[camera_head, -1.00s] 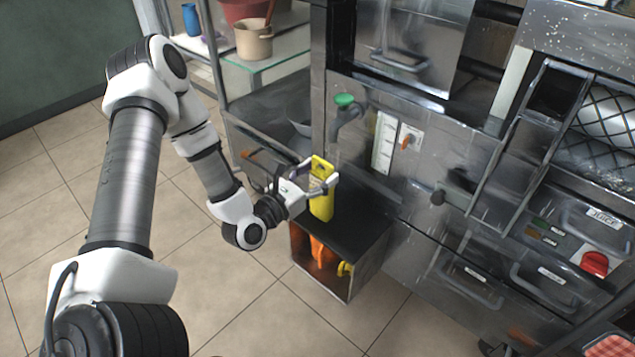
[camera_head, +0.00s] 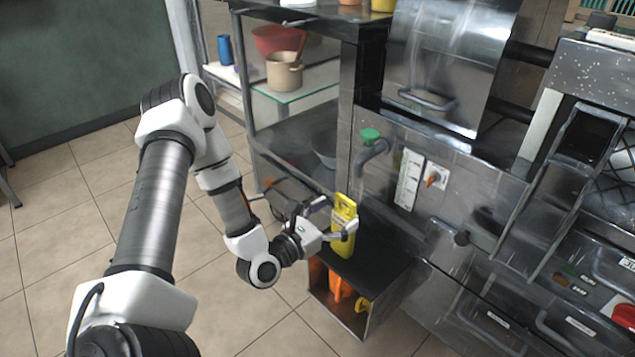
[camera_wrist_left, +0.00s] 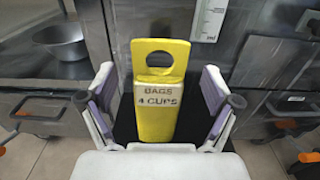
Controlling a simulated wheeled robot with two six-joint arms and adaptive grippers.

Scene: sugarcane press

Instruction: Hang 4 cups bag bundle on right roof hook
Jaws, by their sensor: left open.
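The 4 cups bag bundle (camera_head: 343,228) is a yellow upright pack with a round hole in its top tab. It stands on a black shelf top in the head view. In the left wrist view the bundle (camera_wrist_left: 157,112) reads "BAGS 4 CUPS" and stands midway between the fingers. My left gripper (camera_head: 338,222) is open around the bundle, with a gap visible on each side in the wrist view. My right gripper is not in view. No roof hook can be made out.
The black box shelf (camera_head: 385,270) holds orange and yellow items below. A tap with a green handle (camera_head: 370,136) is on the steel machine behind. A rack with pots (camera_head: 284,72) stands at the back. Tiled floor (camera_head: 60,235) is clear at left.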

